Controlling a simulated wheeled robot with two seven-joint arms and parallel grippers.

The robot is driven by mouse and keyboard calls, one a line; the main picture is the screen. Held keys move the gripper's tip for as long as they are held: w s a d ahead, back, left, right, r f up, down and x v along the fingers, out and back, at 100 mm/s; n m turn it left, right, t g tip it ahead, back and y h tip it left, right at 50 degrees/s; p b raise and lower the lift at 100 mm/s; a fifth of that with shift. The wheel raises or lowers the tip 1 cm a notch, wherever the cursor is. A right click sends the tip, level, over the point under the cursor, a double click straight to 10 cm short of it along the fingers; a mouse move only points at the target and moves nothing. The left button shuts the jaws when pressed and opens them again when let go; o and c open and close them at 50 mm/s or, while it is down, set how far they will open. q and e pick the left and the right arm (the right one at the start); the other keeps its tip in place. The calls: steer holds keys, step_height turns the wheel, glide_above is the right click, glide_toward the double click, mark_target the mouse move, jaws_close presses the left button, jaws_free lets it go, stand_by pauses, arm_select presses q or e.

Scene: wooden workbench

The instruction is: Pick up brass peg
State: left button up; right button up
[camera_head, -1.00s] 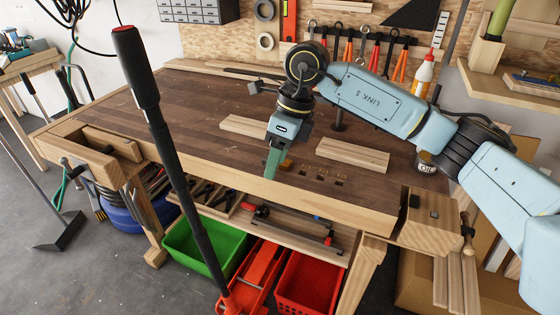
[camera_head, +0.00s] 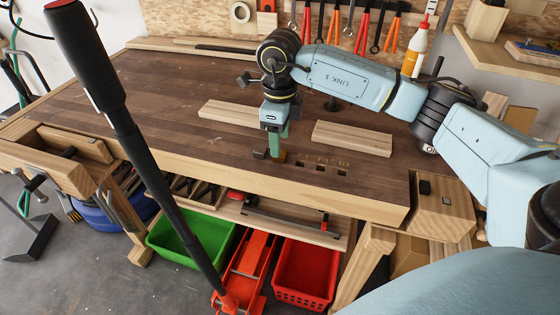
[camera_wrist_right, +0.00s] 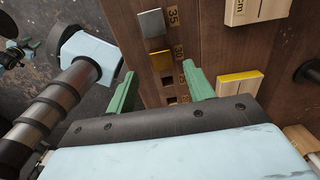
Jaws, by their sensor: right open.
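The brass peg (camera_head: 279,157) stands in the row of square holes near the bench's front edge. It shows yellow in the right wrist view (camera_wrist_right: 161,60), with a silver-grey peg (camera_wrist_right: 151,22) beside it. My right gripper (camera_head: 275,148) points down close to the brass peg. In the wrist view its green fingers (camera_wrist_right: 160,80) are spread, and the brass peg appears between and just beyond the tips. I cannot tell whether a finger touches it. Nothing is held.
Empty square holes (camera_head: 321,167) with number labels lie right of the brass peg. Pale wooden blocks (camera_head: 352,138) and (camera_head: 232,113) lie behind on the workbench (camera_head: 150,92). A black-handled pole (camera_head: 135,150) crosses the left foreground. Green (camera_head: 190,238) and red (camera_head: 306,270) bins sit below.

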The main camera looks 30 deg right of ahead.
step_height(320, 180, down, 4)
steer(key=shift+w+d+f+b, duration=0.1)
steer(key=shift+f+b, duration=0.05)
steer(key=shift+b, duration=0.15)
arm_select(q)
steer(key=shift+w+d+r, duration=0.1)
steer(key=shift+w+d, duration=0.05)
steer(key=shift+w, duration=0.45)
steer(key=shift+w+d+r, duration=0.1)
steer(key=shift+w+d, duration=0.05)
steer(key=shift+w, duration=0.4)
arm_select(e)
steer(key=shift+c, duration=0.4)
steer(key=c, duration=1)
steer(key=shift+c, duration=0.2)
